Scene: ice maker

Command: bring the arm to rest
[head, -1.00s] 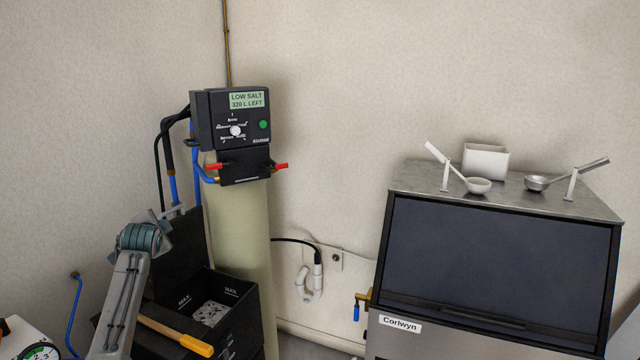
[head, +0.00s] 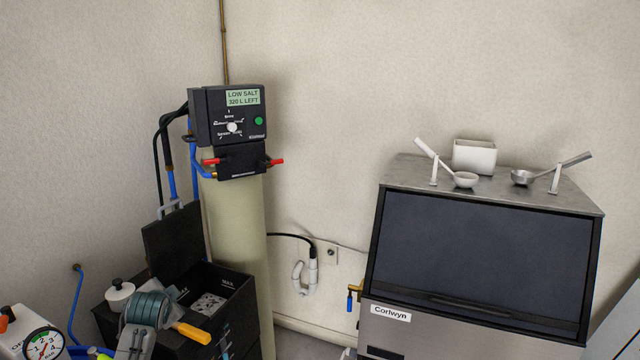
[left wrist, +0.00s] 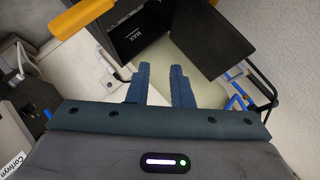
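My left arm's teal wrist part (head: 148,308) shows at the lower left of the head view, in front of the open black brine tank (head: 238,290). Its fingers cannot be made out there. In the left wrist view my left gripper (left wrist: 161,82) has its two blue fingers apart, with nothing between them. The tank's MAX-marked wall (left wrist: 128,30) and dark raised lid (left wrist: 213,38) lie beyond the fingers. My right gripper is in neither view.
An orange-handled tool (head: 190,332) lies close to my left wrist. A white lidded pot (head: 119,294) and a dial gauge (head: 42,345) are left. The softener head (head: 230,118) reads LOW SALT. The ice maker (head: 480,265), with two scoops and a white bin (head: 474,157) on top, stands right.

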